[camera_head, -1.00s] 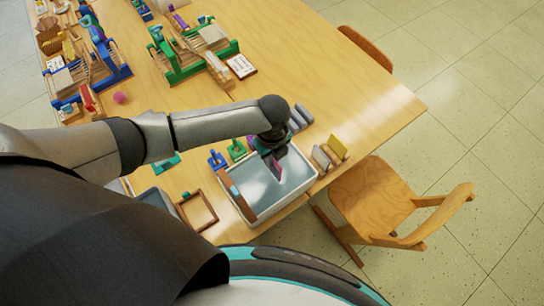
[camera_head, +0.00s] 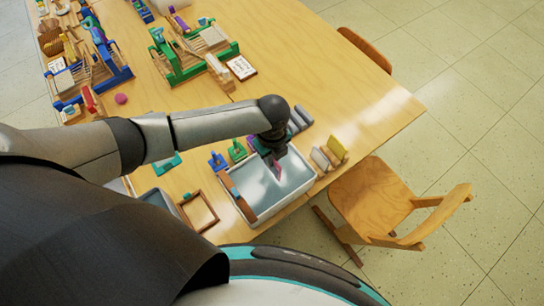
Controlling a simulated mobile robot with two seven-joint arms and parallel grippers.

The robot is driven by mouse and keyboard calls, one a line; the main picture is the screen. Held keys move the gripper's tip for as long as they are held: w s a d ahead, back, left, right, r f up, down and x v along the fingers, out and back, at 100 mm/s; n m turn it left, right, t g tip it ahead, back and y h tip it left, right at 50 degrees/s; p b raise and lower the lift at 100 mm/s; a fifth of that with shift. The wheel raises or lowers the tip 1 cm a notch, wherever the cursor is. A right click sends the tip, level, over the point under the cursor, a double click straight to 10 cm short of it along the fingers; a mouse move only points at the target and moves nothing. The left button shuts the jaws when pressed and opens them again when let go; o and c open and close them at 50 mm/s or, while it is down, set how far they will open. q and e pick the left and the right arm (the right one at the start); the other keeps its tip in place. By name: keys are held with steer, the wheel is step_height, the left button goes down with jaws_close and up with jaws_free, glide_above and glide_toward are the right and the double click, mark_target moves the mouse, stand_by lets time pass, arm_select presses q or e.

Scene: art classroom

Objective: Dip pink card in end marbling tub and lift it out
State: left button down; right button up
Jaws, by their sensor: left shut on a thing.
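The pink card (camera_head: 277,168) is a small upright piece held over the marbling tub (camera_head: 311,185). The tub is a white-rimmed tray with pale blue-grey liquid near the table's end. My left gripper (camera_head: 274,153) points down over the tub and is shut on the card's upper part. I cannot tell whether the card's lower edge touches the liquid. My right gripper is not in view.
Yellow and pale cards (camera_head: 336,150) stand in a holder right of the tub. Grey rolls (camera_head: 300,118) lie behind it. A wooden frame (camera_head: 198,212) lies to its left. A wooden chair (camera_head: 372,200) stands at the right. Blue and green looms (camera_head: 185,62) stand farther back.

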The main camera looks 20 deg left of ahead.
arm_select(q)
steer(key=shift+r+p, duration=1.85)
steer(key=shift+r, duration=0.45)
steer(key=shift+f, duration=0.1)
